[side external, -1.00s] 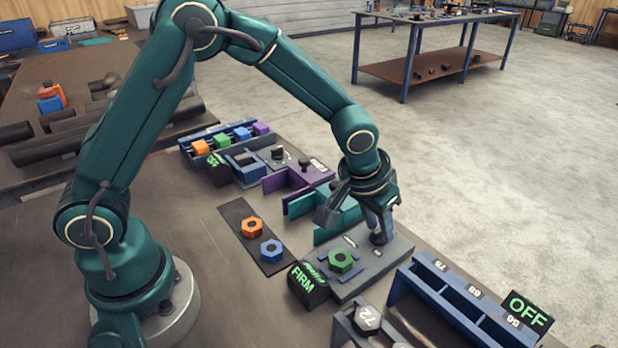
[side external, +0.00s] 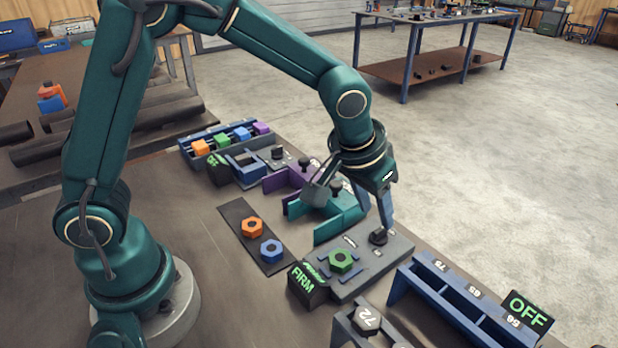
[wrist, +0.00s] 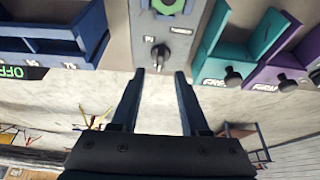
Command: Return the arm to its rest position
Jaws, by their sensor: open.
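My gripper (side external: 360,203) is open and empty. In the side view it is raised above the grey fixture plate (side external: 384,268), tilted, with one finger pointing down near the black knob (side external: 378,237). In the wrist view my two fingers (wrist: 160,75) are spread apart, and the black knob (wrist: 160,55) shows beyond their tips, not held. A green hex nut (side external: 341,260) sits on the same plate, beside a block with a green FIRM display (side external: 304,286).
Purple (side external: 290,178) and teal (side external: 330,222) brackets stand behind my gripper. A blue rack (side external: 450,300) with an OFF sign (side external: 530,312) stands at the front right. Orange (side external: 252,227) and blue (side external: 271,251) nuts lie on a dark strip. The air above is clear.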

